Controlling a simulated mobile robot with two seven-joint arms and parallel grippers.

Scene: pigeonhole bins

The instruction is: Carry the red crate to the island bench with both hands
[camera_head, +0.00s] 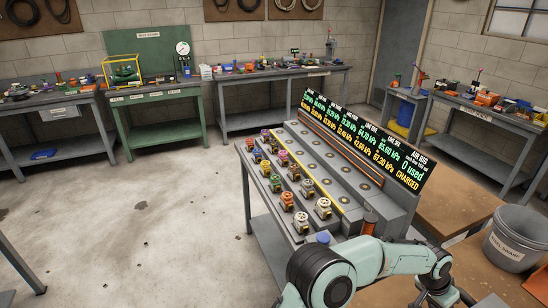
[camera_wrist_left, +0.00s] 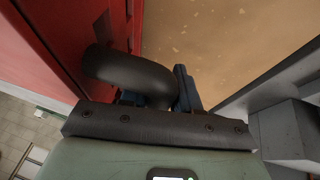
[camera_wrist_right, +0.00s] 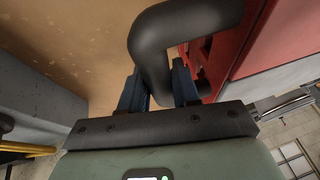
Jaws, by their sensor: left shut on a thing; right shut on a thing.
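The red crate shows only in the wrist views, as a red wall (camera_wrist_left: 60,40) at left in the left one and a red side (camera_wrist_right: 245,40) at right in the right one. My left gripper (camera_wrist_left: 160,88) is shut on a thick black handle (camera_wrist_left: 125,72) beside the red wall. My right gripper (camera_wrist_right: 160,82) is shut on another black handle (camera_wrist_right: 152,45). Neither gripper nor the crate shows in the head view. A brown surface (camera_wrist_left: 230,40) lies beyond the handles; whether the crate touches it I cannot tell. No bench is labelled as the island.
A grey bench (camera_head: 258,215) with several valves and a pressure display board (camera_head: 360,135) stands mid-room. Brown tops (camera_head: 455,205) and a grey bin (camera_head: 512,238) are at right. Loaded benches line the back wall. Open concrete floor (camera_head: 150,220) lies at left.

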